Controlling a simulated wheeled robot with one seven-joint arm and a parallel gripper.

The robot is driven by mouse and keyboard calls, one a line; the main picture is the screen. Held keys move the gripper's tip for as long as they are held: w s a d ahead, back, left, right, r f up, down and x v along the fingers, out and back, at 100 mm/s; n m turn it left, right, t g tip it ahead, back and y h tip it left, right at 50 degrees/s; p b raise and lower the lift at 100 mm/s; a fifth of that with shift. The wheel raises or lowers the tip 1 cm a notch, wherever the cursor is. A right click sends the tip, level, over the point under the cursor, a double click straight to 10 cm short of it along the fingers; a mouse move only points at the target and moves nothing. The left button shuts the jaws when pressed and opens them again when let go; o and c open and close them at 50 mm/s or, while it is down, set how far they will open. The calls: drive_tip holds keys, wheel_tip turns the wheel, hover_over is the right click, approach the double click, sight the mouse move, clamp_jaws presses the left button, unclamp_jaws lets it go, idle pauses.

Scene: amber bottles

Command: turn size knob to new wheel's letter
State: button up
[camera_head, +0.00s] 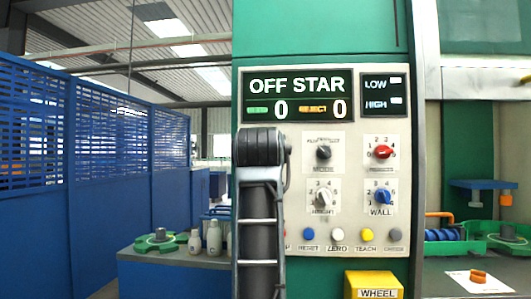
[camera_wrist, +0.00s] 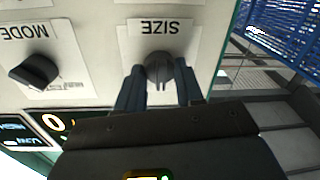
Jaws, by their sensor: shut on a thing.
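The size knob (camera_wrist: 160,66) is a dark round knob on a white plate marked SIZE, seen upside down in the wrist view. My gripper (camera_wrist: 159,76) has one finger on each side of it and is shut on it. I cannot read any letters around the knob, so its setting is unclear. In the head view my arm stands in front of the left part of the panel (camera_head: 303,235), and the size knob and fingertips are hidden. A yellow box (camera_head: 373,279) marked WHEEL sits low at the right; no wheel letter is readable.
A black mode knob (camera_head: 323,152), red knob (camera_head: 383,152), white knob (camera_head: 323,197) and blue WALL knob (camera_head: 383,197) are close by. Below is a button row. The display (camera_head: 297,97) reads OFF STAR with two zeros. Bottles (camera_head: 214,238) stand on a cabinet at left.

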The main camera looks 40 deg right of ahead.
drive_tip(key=m+b, duration=0.4)
drive_tip(key=m, duration=0.4)
drive_tip(key=shift+f+m+h+b, duration=0.1)
drive_tip(key=shift+m+h+b, duration=0.2)
drive_tip(key=shift+m+b, duration=0.1)
idle(0.4)
drive_tip(key=o, duration=1)
drive_tip(key=shift+o, duration=0.2)
drive_tip(key=b+v, duration=0.1)
drive_tip(key=v, duration=0.6)
drive_tip(key=shift+s+a, duration=0.25)
drive_tip(key=shift+s, duration=0.05)
